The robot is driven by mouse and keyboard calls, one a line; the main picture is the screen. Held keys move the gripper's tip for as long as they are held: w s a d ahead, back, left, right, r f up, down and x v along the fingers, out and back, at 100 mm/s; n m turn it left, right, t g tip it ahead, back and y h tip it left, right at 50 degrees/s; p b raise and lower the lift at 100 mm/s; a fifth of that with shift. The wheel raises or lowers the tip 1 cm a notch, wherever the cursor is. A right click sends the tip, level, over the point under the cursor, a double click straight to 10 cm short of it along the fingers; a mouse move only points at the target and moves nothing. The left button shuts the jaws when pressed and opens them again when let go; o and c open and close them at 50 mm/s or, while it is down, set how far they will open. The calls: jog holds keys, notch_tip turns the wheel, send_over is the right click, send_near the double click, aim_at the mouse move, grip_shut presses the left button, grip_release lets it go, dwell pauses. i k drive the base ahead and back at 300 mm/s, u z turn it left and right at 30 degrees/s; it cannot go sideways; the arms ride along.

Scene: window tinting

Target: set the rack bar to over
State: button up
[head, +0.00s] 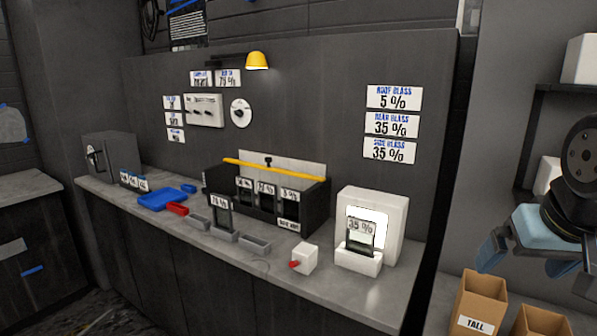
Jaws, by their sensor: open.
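The rack bar (275,170) is a yellow bar lying across the top front of a black rack (222,181) on the grey counter. It runs nearly level, sloping slightly down to the right. A pale backing plate with a small black knob stands behind it. Sample cards with percent labels stand in the rack's slots below the bar. My gripper (527,264) is at the far right edge, well away from the rack, with its jaws open.
A white light box (391,213) with a 35 % sample, a white block with a red button (305,258) and small grey trays stand on the counter (330,289). A blue tray (167,197) is left. A yellow lamp (257,61) hangs above. Cardboard boxes (478,303) sit lower right.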

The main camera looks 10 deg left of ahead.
aim_at(267, 159)
jog(key=u, duration=0.95)
jog(key=k, duration=1.25)
jog(key=u, duration=1.25)
jog(key=i, duration=2.15)
jog(key=z, duration=0.9)
jog(key=i, duration=0.8)
jog(key=z, duration=0.8)
jog(key=i, duration=0.45)
jog(key=z, duration=0.4)
